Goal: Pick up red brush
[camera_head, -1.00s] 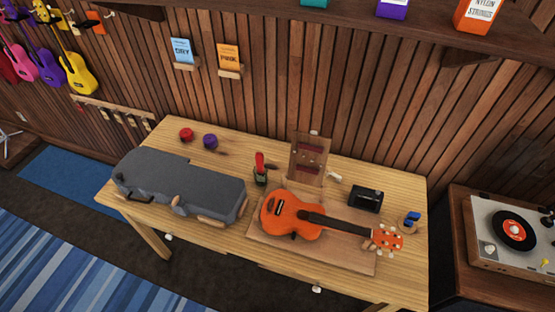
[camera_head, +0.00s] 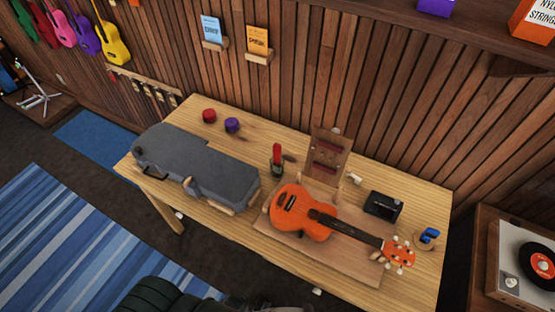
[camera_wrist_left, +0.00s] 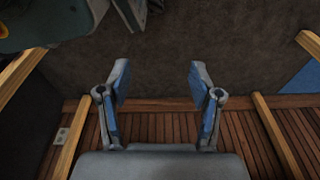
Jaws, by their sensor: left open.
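The red brush (camera_head: 277,152) stands upright in a small dark green holder (camera_head: 277,170) on the wooden table, in the head view. Only its red upper part shows clearly; its lower end is hidden in the holder. It is left of the wooden stand and behind the orange ukulele (camera_head: 302,212). My left gripper (camera_wrist_left: 158,78) shows in the left wrist view, open and empty, with dark floor beyond its fingers. No gripper shows in the head view, so I cannot see how far the left one is from the brush. My right gripper is not in view.
A grey case (camera_head: 205,165) fills the table's left part. Red (camera_head: 209,115) and purple (camera_head: 232,125) round items sit behind it. A wooden stand (camera_head: 328,160) is close right of the brush. A black box (camera_head: 383,205) and a blue item (camera_head: 429,236) sit further right.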

